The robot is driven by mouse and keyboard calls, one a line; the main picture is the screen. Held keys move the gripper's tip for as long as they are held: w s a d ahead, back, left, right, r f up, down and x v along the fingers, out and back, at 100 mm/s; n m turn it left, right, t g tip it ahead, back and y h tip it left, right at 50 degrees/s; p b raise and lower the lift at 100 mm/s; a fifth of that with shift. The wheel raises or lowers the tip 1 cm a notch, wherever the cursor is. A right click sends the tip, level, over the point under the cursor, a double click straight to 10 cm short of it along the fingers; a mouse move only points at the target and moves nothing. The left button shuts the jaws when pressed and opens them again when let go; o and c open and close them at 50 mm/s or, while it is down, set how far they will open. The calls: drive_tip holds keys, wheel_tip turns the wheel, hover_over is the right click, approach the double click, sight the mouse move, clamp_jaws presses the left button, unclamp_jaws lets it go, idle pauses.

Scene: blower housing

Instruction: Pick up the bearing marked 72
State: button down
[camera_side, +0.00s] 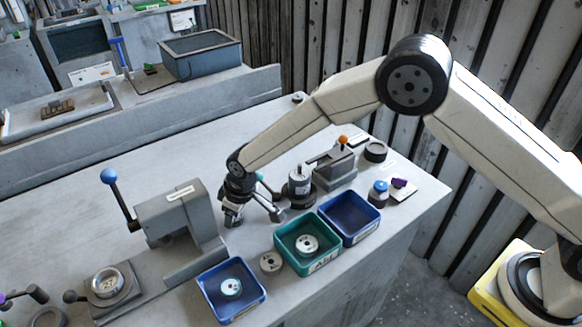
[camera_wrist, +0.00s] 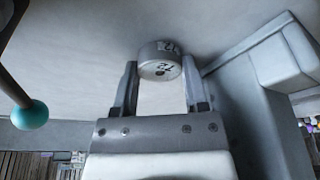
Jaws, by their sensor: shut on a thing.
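In the wrist view a short grey metal bearing (camera_wrist: 160,62) with a dark "72" on its face sits between the fingertips of my gripper (camera_wrist: 159,75). The fingers are shut on its two sides. In the side view my gripper (camera_side: 233,214) points down over the bench, right of the grey press. The held bearing is too small and covered to make out there. I cannot tell whether it touches the bench.
Bearings lie in the front blue bin (camera_side: 262,293), in the green bin (camera_side: 284,240) and on the bench (camera_side: 271,262) between them. Another blue bin (camera_side: 373,218) looks empty. The grey press (camera_side: 178,215) with its blue-knobbed lever (camera_side: 108,176) stands close left of my gripper.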

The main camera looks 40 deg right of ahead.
drive_tip(key=shift+r, duration=0.1)
drive_tip(key=shift+r, duration=0.75)
drive_tip(key=s+d+r, duration=0.5)
drive_tip(key=s+r, duration=0.6)
drive_tip(key=s, duration=0.2)
drive_tip(key=shift+d+r, duration=0.15)
drive_tip(key=shift+d, duration=0.05)
drive_tip(key=shift+r, duration=0.15)
